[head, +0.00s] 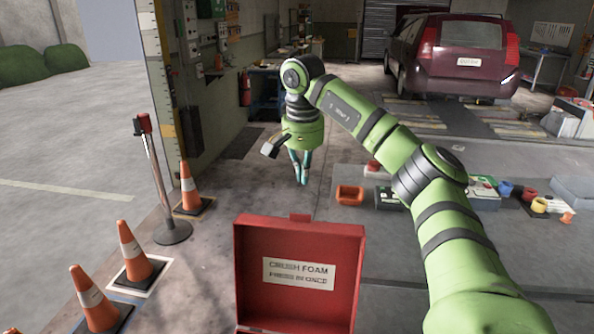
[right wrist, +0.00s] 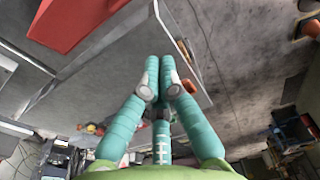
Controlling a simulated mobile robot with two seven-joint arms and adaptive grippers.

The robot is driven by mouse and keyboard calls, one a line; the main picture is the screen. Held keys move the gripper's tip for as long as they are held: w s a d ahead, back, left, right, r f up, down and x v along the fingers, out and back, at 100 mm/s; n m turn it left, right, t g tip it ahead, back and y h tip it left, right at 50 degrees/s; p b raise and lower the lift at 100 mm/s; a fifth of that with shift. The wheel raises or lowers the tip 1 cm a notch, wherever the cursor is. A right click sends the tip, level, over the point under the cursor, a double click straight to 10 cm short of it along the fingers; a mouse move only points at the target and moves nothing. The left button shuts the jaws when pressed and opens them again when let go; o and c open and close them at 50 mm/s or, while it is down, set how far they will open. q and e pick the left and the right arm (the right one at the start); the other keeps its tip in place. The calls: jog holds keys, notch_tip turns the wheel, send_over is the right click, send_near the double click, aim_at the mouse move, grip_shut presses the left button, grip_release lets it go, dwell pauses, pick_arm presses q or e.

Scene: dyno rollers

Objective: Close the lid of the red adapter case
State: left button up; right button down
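The red adapter case (head: 298,250) is at the bottom middle of the head view. Its lid stands raised, with a white label (head: 298,273) on the face towards me; the case's lower part is mostly cut off by the frame edge. My right gripper (head: 301,180) hangs beyond the lid and above its top edge, fingers pointing down, apart from it. In the right wrist view its teal fingers (right wrist: 160,62) are together with nothing seen between them. A red surface (right wrist: 75,22), seemingly the case, shows there at top left. My left gripper is not in view.
Orange cones (head: 133,253) and a post (head: 157,180) stand on the left. An orange tray (head: 349,195) and several small parts lie on the surface to the right, partly behind my right arm. A dark red car (head: 455,55) is parked at the back.

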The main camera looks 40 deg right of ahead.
notch_tip(320, 180, down, 6)
jog(key=s+a+p, duration=0.1)
jog(key=a+p, duration=0.1)
jog(key=p, duration=0.1)
jog(key=shift+s+a, duration=0.3)
